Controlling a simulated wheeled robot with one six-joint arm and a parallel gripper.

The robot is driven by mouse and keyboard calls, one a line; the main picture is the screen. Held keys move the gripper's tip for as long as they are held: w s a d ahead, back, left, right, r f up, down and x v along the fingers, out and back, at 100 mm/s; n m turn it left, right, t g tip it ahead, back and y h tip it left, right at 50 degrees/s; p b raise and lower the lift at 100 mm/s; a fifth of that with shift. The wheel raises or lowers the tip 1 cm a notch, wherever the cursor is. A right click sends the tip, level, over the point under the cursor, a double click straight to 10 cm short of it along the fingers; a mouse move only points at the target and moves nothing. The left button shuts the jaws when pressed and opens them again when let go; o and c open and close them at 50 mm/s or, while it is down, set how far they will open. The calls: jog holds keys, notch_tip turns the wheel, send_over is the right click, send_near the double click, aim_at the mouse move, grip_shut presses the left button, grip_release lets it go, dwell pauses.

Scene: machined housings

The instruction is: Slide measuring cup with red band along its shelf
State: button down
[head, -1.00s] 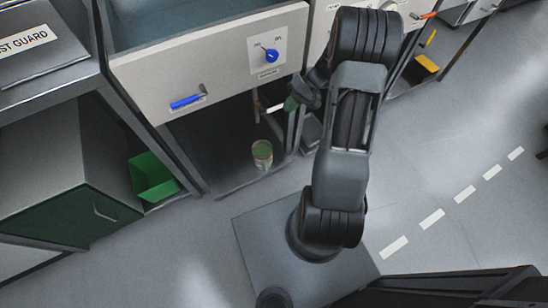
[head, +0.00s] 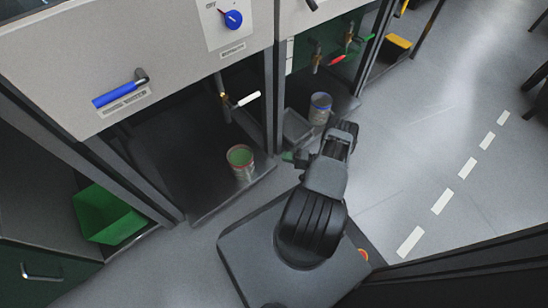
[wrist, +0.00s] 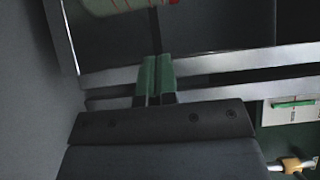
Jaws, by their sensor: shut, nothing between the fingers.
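The measuring cup with a red band (head: 241,164) stands upright on the low dark shelf (head: 211,199) under the cabinet. It is pale with a green inside, and its band looks faint. My gripper (head: 289,156) is low, right of the cup and apart from it, by the shelf's right post. In the wrist view the green fingertips (wrist: 156,72) are together with nothing between them. A pale green piece with a red edge, apparently the cup (wrist: 112,4), is cut off at the top of that view.
A blue-banded cup (head: 320,108) and a grey tray (head: 297,127) stand in the bay to the right. A valve with a white handle (head: 241,99) hangs above the shelf. A green bin (head: 105,214) is at left. Metal posts (head: 273,95) divide the bays.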

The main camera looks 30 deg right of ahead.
jog(key=s+a+b+x, duration=0.2)
jog(key=x, duration=0.9)
jog(key=shift+w+a+b, duration=0.2)
jog(key=shift+a+b, duration=0.1)
